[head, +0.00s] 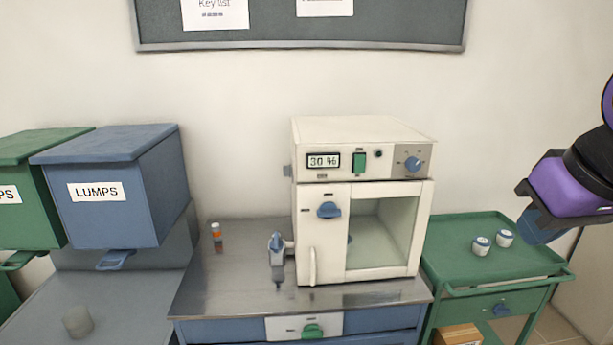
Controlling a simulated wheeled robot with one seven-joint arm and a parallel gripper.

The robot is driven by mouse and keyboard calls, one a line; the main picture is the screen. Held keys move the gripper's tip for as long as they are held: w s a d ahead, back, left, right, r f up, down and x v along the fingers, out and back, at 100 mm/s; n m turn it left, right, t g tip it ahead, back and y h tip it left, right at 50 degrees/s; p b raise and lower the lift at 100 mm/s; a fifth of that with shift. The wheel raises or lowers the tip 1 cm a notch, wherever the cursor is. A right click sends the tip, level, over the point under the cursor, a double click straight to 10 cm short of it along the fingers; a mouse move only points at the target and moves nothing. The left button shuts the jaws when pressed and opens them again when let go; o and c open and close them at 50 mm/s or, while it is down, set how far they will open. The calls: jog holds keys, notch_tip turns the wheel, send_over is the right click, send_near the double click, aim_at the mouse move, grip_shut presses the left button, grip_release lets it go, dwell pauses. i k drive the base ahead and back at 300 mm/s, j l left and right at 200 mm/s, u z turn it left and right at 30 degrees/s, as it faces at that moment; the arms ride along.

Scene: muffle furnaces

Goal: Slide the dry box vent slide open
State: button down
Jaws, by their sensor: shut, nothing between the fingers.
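The dry box (308,235) is a cream cabinet on a steel-topped bench, with a display reading 30 % and a glass-fronted right half. A blue knob (329,210) sits high on its left front panel, beside small marks. A small blue-grey tab (287,170) sticks out of its left side. I cannot tell for certain which of these is the vent slide, or its position. My gripper (535,226) is at the far right, above the green cart and well apart from the dry box. It is shut and empty.
A blue-grey hand tool (277,248) stands close to the box's left side, with a small orange-and-white vial (216,232) further left. Two white-and-blue jars (481,245) stand on the green cart (460,265). A blue LUMPS bin (120,210) is at left.

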aim_at(286, 170)
jog(key=i+j, duration=0.15)
jog(key=j, duration=0.2)
jog(key=i+j, duration=0.15)
jog(key=j, duration=0.25)
jog(key=i+j, duration=0.15)
jog(key=j, duration=0.2)
jog(key=i+j, duration=0.65)
jog(key=j, duration=0.15)
